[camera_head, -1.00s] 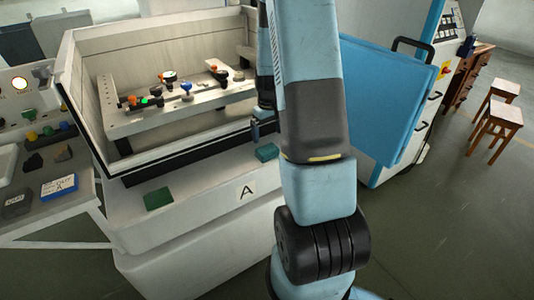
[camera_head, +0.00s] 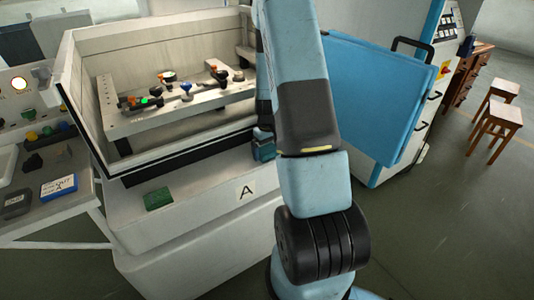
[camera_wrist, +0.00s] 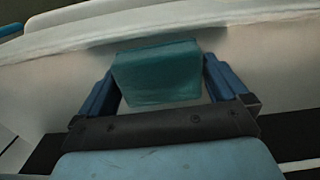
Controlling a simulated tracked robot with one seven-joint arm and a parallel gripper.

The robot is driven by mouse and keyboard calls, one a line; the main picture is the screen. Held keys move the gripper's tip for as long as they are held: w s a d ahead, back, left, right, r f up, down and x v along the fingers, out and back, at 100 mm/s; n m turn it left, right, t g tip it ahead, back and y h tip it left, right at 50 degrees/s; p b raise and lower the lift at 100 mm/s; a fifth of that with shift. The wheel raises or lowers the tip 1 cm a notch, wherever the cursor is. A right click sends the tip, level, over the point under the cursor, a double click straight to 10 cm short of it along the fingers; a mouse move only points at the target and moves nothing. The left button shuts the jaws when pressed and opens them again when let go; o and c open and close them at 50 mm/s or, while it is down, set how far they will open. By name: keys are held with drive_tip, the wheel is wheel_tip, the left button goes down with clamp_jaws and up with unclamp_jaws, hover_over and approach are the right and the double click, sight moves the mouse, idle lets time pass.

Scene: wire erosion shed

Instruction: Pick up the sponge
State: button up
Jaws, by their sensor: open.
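A teal block (camera_wrist: 158,73), which looks like the sponge, sits on the white ledge. In the wrist view it lies between the two blue fingers of my gripper (camera_wrist: 165,88). The fingers are open, one on each side of it, with a narrow gap showing at the right; contact at the left is hard to tell. In the head view my gripper (camera_head: 263,143) is low over the ledge at the block, partly behind my arm, and mostly covers the block. A second, green block (camera_head: 158,198) lies apart on the same ledge to the left.
A label marked A (camera_head: 246,191) is on the ledge. Behind it stands an open white machine tub (camera_head: 190,146) holding a fixture plate (camera_head: 125,124) with small clamps and knobs. A side table with a blue-edged box (camera_head: 59,186) is at left. A blue door (camera_head: 375,90) stands open at right.

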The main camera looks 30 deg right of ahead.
sight(267, 149)
drive_tip(key=c, duration=0.6)
drive_tip(key=shift+c, duration=0.2)
drive_tip(key=shift+r, duration=0.15)
drive_tip(key=shift+r, duration=0.25)
wheel_tip(267, 149, up, 2)
drive_tip(key=shift+r, duration=0.2)
drive_tip(key=s+a+r, duration=0.2)
drive_tip(key=s+r, duration=0.1)
drive_tip(key=s, duration=0.1)
drive_tip(key=s+a+r, duration=0.2)
drive_tip(key=s+r, duration=0.1)
drive_tip(key=s, duration=0.1)
drive_tip(key=s+a+r, duration=0.2)
drive_tip(key=s+r, duration=0.2)
drive_tip(key=shift+s, duration=0.35)
